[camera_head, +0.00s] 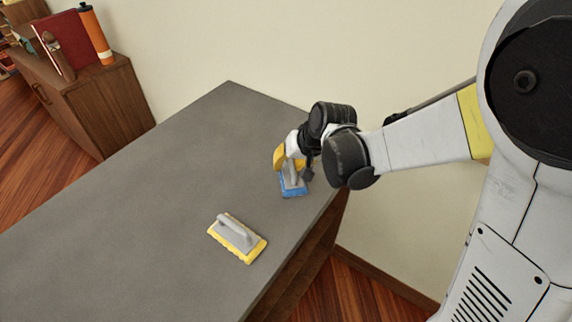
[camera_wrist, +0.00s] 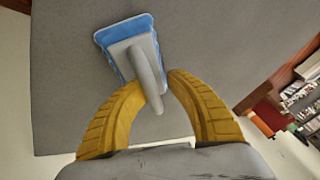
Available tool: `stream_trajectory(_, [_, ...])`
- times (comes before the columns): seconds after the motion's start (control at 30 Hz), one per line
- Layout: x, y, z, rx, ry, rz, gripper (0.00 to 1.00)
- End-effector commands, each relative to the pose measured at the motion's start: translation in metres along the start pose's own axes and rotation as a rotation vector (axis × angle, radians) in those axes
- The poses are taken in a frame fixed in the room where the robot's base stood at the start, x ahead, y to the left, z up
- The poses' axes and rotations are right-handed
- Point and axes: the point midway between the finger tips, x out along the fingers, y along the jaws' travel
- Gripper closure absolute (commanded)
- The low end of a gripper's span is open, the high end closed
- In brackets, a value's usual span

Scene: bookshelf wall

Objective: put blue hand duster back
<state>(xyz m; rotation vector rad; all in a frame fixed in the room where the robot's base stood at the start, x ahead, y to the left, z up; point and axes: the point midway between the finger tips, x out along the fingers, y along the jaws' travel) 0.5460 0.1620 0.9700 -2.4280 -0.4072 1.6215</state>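The blue hand duster (camera_head: 294,188) has a blue pad and a grey handle. It is at the grey tabletop near the right edge; I cannot tell whether it rests on the top or is just above it. It also shows in the wrist view (camera_wrist: 124,32), pad away from me. My gripper (camera_head: 288,164) has yellow fingers, one on each side of the grey handle, with the tips close against it. It also shows in the wrist view (camera_wrist: 158,82). The fingers hide part of the duster in the head view.
A yellow hand duster (camera_head: 238,238) with a grey handle lies on the grey tabletop (camera_head: 130,215), nearer the front. The rest of the top is clear. A wooden cabinet (camera_head: 100,105) with books and an orange bottle (camera_head: 96,35) stands at the upper left. A cream wall is behind.

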Motion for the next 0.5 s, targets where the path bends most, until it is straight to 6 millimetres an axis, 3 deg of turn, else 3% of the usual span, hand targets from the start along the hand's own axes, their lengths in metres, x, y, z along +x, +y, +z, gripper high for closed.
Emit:
stream_trajectory(0.17, [-0.002, 0.001, 0.0, 0.0, -0.002, 0.004, 0.73])
stream_trajectory(0.27, [-0.014, 0.001, 0.0, 0.0, -0.002, 0.004, 0.73])
stream_trajectory(0.5, [-0.068, 0.0, -0.001, 0.002, -0.001, 0.003, 0.73])
